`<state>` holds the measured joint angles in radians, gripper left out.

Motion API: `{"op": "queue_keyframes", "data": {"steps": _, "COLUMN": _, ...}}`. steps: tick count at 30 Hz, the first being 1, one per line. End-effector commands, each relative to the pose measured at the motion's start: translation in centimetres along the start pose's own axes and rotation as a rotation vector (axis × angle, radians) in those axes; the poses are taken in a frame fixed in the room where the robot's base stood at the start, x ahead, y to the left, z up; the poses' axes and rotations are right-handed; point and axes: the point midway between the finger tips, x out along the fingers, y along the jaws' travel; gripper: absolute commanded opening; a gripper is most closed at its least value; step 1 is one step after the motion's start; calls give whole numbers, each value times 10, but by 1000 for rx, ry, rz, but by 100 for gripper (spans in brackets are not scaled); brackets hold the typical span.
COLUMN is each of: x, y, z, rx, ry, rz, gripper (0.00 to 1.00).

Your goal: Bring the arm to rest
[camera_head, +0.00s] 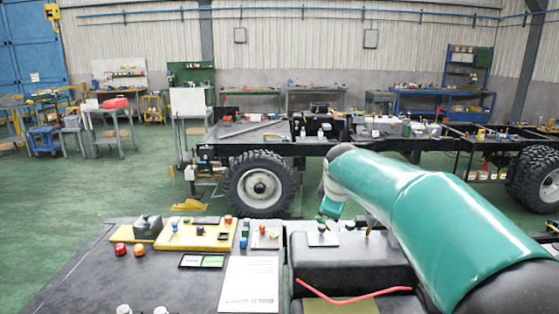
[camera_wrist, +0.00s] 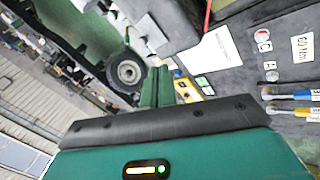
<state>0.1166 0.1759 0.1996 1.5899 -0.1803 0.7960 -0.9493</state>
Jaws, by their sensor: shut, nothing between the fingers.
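My teal arm (camera_head: 430,220) reaches in from the lower right of the head view and bends down over the dark workbench (camera_head: 85,265). My gripper (camera_head: 330,208) hangs at its far end, above the back part of the bench, partly hidden in this view. In the wrist view my gripper's green fingers (camera_wrist: 158,88) stand together beyond the dark band of the hand. No object shows between them.
A printed sheet (camera_head: 249,284), a yellow board (camera_head: 196,234) and several coloured knobs lie on the bench. A red cable (camera_head: 350,297) lies on a black block. A wheeled chassis (camera_head: 262,184) stands behind. Green floor at left is open.

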Motion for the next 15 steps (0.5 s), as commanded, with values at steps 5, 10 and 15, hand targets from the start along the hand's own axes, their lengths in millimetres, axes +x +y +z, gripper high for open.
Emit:
{"op": "queue_keyframes", "data": {"steps": 5, "x": -42, "y": -37, "z": 22, "rx": 159, "ry": -19, "rz": -5, "gripper": 0}}
{"op": "queue_keyframes", "data": {"steps": 10, "x": -75, "y": -76, "z": 46, "rx": 321, "ry": -34, "rz": -14, "gripper": 0}}
{"op": "queue_keyframes", "data": {"steps": 15, "x": -101, "y": -117, "z": 73, "rx": 492, "ry": -45, "rz": -23, "gripper": 0}}
